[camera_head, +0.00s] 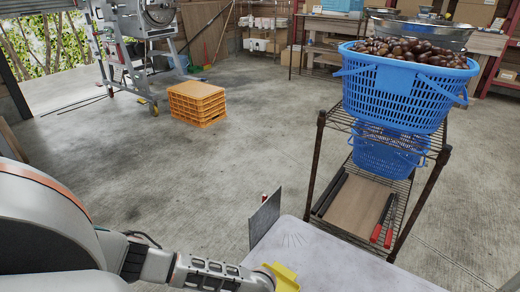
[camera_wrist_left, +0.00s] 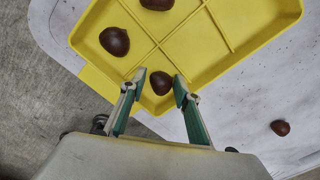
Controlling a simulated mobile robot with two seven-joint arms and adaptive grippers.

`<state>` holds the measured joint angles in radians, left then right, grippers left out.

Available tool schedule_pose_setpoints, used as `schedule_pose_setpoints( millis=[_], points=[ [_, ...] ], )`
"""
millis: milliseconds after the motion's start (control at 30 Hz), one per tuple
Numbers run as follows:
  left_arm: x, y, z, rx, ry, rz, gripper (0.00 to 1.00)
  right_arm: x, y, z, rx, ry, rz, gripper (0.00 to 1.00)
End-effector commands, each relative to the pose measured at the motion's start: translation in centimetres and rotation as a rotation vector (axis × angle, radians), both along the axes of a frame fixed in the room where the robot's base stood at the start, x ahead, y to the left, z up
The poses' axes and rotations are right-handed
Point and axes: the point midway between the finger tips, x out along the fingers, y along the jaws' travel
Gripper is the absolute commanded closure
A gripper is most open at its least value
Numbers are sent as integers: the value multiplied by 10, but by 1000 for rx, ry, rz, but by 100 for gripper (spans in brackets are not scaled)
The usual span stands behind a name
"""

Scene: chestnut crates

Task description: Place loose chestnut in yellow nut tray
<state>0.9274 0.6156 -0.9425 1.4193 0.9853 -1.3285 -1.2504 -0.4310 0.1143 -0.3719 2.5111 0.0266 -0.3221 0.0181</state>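In the left wrist view the yellow nut tray (camera_wrist_left: 204,60), divided by thin ridges, lies on the pale table; a small part of it shows in the head view (camera_head: 284,277). One brown chestnut (camera_wrist_left: 114,41) sits in its left part and another (camera_wrist_left: 156,3) at the top picture edge. A third chestnut (camera_wrist_left: 161,83) is at the near corner, between the fingertips of my left gripper (camera_wrist_left: 159,78), with slight gaps beside it. The fingers are apart. A loose chestnut (camera_wrist_left: 280,128) lies on the table right of the tray. My right gripper is not in view.
A thin grey panel (camera_head: 265,219) stands upright at the table's (camera_head: 335,268) far edge. Beyond it, a wire rack (camera_head: 317,160) holds a blue basket (camera_head: 395,95) of chestnuts. Orange crates (camera_head: 197,104) stand on the open concrete floor.

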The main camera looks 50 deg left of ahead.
Motion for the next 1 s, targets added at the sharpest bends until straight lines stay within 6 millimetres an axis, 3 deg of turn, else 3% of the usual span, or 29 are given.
schedule_pose_setpoints(
  millis=[267, 467, 567, 800, 1000],
  points=[
    [3, 0, 10, -1, -6, 0, 68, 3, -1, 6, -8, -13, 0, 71],
    [9, 0, 51, 0, -18, -1, 68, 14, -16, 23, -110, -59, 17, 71],
    [9, 0, 73, 0, -20, -1, 68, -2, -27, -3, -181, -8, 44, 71],
    [5, 0, 113, 0, -13, -1, 68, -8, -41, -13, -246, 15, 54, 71],
    [1, 0, 125, 0, -4, 0, 68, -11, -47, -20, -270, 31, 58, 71]
  ],
)
